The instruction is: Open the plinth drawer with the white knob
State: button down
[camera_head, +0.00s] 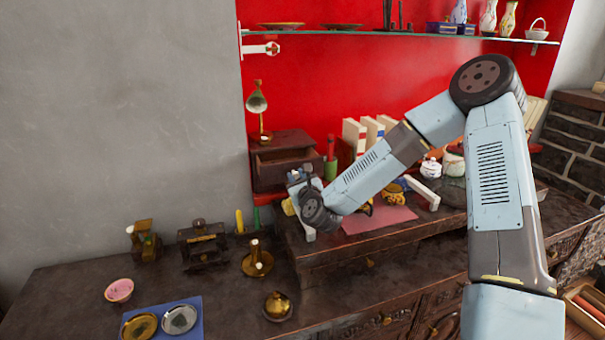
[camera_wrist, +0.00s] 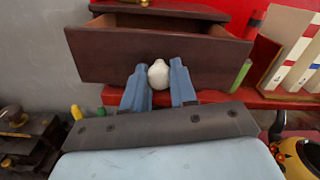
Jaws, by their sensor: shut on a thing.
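The plinth drawer (camera_wrist: 105,58) is a dark brown wooden box front, pulled out from its small cabinet (camera_wrist: 165,9), with its open top showing in the wrist view. Its white knob (camera_wrist: 158,74) sits at the lower middle of the front. My gripper (camera_wrist: 158,84) is shut on the white knob, one blue finger on each side. In the head view the small cabinet (camera_head: 283,142) stands on the raised shelf by the red wall, and the drawer (camera_head: 285,160) shows as open. There my gripper (camera_head: 296,180) is in front of it, and the knob is hidden.
A green bottle (camera_head: 331,163) and white books (camera_head: 354,135) stand right of the cabinet. A yellow-and-black teapot (camera_wrist: 300,155) is close at the lower right. A brass candlestick (camera_head: 257,263) and dark box (camera_head: 203,247) stand lower left. A lamp (camera_head: 258,105) rises behind.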

jog(key=shift+s, duration=0.65)
jog(key=shift+d, duration=0.1)
jog(key=c, duration=0.9)
grip_release()
jog(key=shift+w, duration=0.15)
jog(key=shift+d, duration=0.1)
